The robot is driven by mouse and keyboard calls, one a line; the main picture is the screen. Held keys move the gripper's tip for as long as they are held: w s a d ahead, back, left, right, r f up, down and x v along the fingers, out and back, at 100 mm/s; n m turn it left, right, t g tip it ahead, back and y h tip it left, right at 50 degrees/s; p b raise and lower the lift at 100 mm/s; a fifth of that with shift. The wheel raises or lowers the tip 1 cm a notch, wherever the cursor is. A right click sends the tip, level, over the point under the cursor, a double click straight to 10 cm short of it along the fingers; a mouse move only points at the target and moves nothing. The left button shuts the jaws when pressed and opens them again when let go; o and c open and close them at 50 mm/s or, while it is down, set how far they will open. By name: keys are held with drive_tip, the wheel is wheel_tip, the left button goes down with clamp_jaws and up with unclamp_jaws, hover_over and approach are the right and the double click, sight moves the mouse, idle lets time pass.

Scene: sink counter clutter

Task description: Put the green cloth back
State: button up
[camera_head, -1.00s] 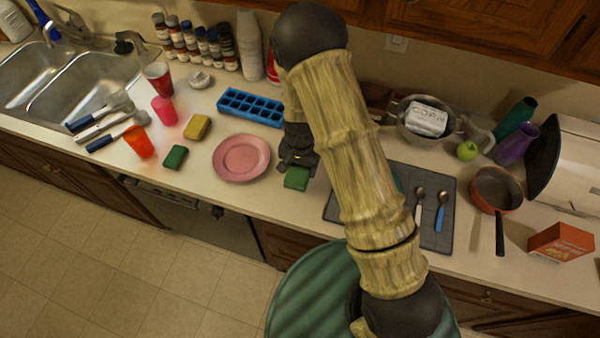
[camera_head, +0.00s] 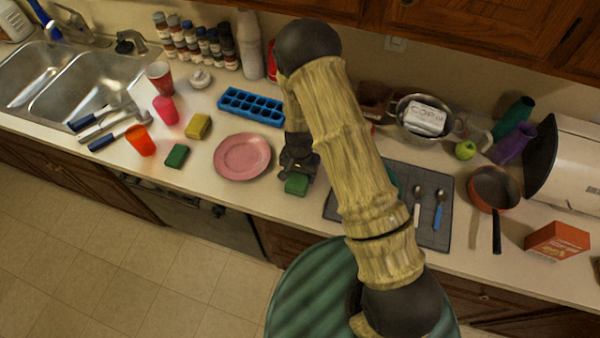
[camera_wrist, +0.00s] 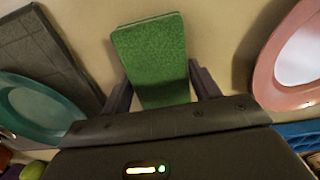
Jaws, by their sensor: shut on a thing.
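The green cloth (camera_head: 297,185) is a flat, sponge-like green block at the front of the counter, between the pink plate and the dark mat. In the wrist view the cloth (camera_wrist: 152,58) lies between the two fingers and sticks out beyond them. My gripper (camera_head: 298,169) is shut on it from above; its fingers also show in the wrist view (camera_wrist: 160,84). The cloth is at or just above the counter; I cannot tell whether it touches. A second, darker green block (camera_head: 177,155) lies left of the plate.
The pink plate (camera_head: 242,157) is close on the left and the dark mat (camera_head: 432,236) with spoons on the right. A blue ice tray (camera_head: 250,106) is behind. A yellow sponge (camera_head: 198,126) and cups stand further left, before the sink (camera_head: 85,88). The counter's front edge is near.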

sight(300, 174)
drive_tip(key=shift+f, duration=0.2)
drive_tip(key=o, duration=0.9)
drive_tip(key=shift+r, duration=0.1)
wheel_tip(300, 174, up, 12)
drive_tip(key=b, duration=0.3)
drive_tip(key=shift+r, duration=0.15)
drive_tip(key=shift+s, duration=0.1)
